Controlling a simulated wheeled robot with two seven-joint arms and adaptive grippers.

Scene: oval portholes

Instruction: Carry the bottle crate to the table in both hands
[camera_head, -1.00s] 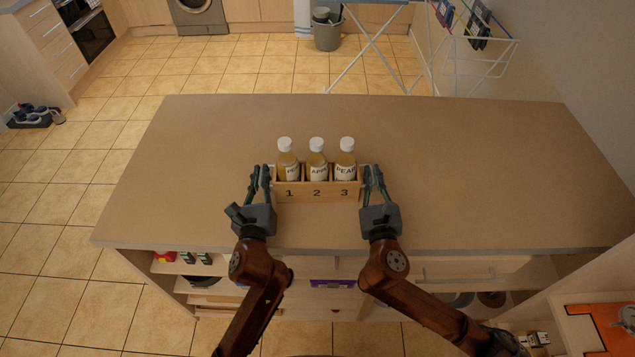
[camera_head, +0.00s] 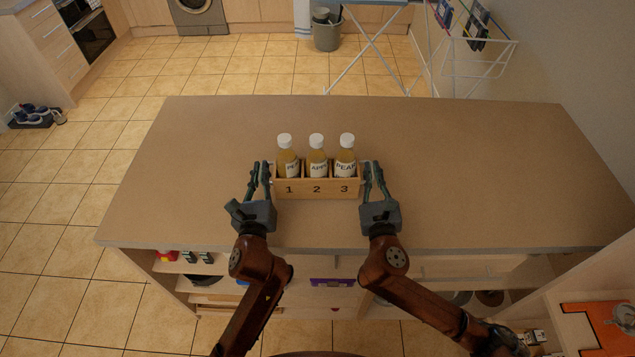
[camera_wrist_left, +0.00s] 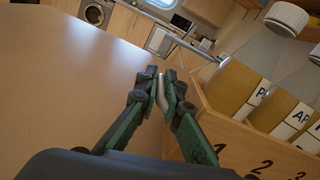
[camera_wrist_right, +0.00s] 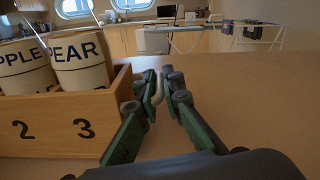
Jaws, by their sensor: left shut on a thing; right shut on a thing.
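The wooden bottle crate (camera_head: 332,190), marked 1, 2, 3, is over the near middle of the brown table (camera_head: 440,160). It looks level; I cannot tell whether it touches the top. Three white-capped bottles stand upright in it: one (camera_head: 288,160) partly labelled, an APPLE bottle (camera_head: 317,160) and a PEAR bottle (camera_head: 346,160). My left gripper (camera_head: 259,170) is shut on a pale handle at the crate's left end, seen between the fingers in the left wrist view (camera_wrist_left: 163,88). My right gripper (camera_head: 372,170) is shut on the right-end handle, also in the right wrist view (camera_wrist_right: 158,88).
The tabletop is bare around the crate, with wide free room to the right and behind. Shelves with items lie under its near edge. A drying rack (camera_head: 470,62) and a grey bucket (camera_head: 327,36) stand beyond. An orange-topped surface (camera_head: 605,325) is at the lower right.

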